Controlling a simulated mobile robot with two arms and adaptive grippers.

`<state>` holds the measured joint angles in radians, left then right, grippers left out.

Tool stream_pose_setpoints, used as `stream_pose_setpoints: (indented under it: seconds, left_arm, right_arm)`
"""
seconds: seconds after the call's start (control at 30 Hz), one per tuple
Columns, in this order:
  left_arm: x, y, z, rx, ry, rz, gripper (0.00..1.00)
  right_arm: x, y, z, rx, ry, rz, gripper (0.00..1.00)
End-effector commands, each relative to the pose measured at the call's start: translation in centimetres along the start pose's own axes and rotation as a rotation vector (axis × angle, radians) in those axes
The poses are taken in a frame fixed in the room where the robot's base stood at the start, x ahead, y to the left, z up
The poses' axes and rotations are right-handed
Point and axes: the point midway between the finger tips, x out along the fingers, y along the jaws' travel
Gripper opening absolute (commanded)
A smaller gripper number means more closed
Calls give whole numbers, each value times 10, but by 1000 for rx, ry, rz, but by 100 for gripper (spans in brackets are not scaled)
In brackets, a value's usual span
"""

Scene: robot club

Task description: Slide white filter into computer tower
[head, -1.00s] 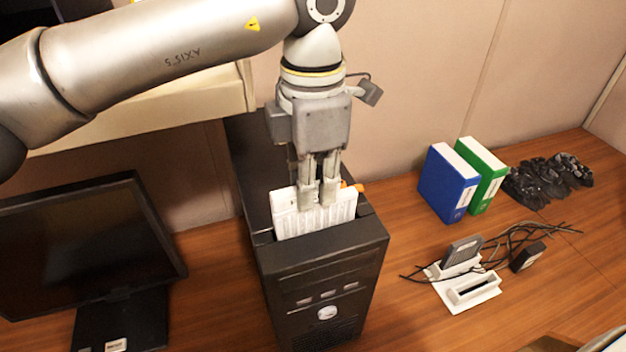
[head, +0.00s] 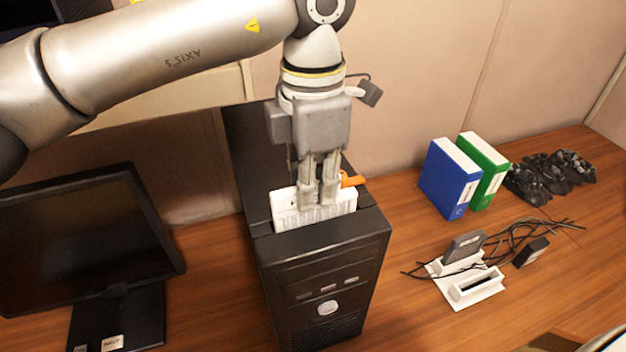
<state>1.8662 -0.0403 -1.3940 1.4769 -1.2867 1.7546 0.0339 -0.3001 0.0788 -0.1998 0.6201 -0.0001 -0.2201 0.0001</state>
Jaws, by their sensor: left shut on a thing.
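The white filter (head: 290,215) stands upright in the opening in the top of the black computer tower (head: 325,265). Its lower part is hidden inside the tower, and its upper part sticks out above the rim. My left gripper (head: 318,198) points straight down with its fingers shut on the filter's upper part. An orange piece (head: 352,181) shows just behind the fingers; I cannot tell what it belongs to. My right gripper is not in view.
A black monitor (head: 85,240) stands left of the tower. Bare desk lies between tower and dock.

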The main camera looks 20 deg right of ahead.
Motion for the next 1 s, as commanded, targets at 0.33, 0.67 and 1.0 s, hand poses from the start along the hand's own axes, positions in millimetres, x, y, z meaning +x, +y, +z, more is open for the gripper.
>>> stream_pose_setpoints:
  seconds: [0.33,0.67,1.0]
  left_arm:
    - [8,0,0,0,0,0,0]
    - [11,0,0,0,0,0,0]
    - [12,0,0,0,0,0,0]
  right_arm:
    - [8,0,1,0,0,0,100]
    - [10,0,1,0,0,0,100]
    - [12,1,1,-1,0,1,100]
